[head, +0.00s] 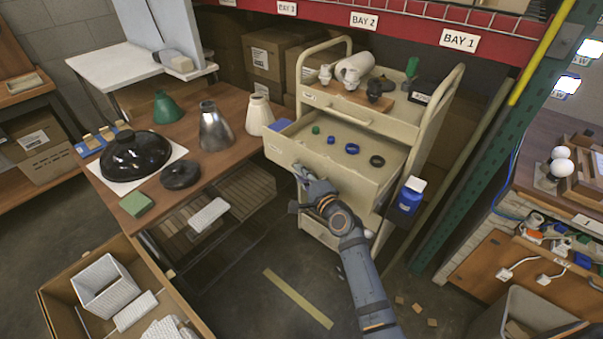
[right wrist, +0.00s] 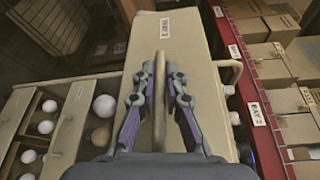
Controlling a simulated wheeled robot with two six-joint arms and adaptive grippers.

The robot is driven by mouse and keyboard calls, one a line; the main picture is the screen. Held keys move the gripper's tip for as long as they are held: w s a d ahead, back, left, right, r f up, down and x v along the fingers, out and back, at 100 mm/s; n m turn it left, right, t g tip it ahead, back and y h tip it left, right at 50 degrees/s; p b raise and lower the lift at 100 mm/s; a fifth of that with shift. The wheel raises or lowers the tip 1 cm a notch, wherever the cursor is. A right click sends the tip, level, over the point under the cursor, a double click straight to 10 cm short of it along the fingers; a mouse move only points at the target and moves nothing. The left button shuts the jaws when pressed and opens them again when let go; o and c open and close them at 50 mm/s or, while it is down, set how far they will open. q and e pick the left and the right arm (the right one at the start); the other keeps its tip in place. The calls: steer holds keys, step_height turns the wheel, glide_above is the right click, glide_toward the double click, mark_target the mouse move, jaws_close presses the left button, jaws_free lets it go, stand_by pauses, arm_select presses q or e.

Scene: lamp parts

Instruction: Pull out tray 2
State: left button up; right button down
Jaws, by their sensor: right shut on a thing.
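My right gripper (head: 308,186) is at this front face. In the right wrist view its two fingers (right wrist: 160,95) are shut on the tray's handle (right wrist: 160,115), one on each side of the bar. My left gripper is not in view.
A wooden table (head: 225,150) with lamp shades stands left of the cart. A carton (head: 60,300) of white parts is at the lower left. A green rack post (head: 500,130) rises right of the cart. Floor in front of the cart is mostly clear, with small scraps.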

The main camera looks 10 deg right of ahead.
steer(key=c, duration=1.4)
jaws_free()
steer(key=shift+f, duration=0.1)
steer(key=shift+s+d, duration=0.1)
steer(key=shift+s, duration=0.05)
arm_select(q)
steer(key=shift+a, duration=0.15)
arm_select(e)
steer(key=v, duration=1.1)
steer(key=shift+s, duration=0.3)
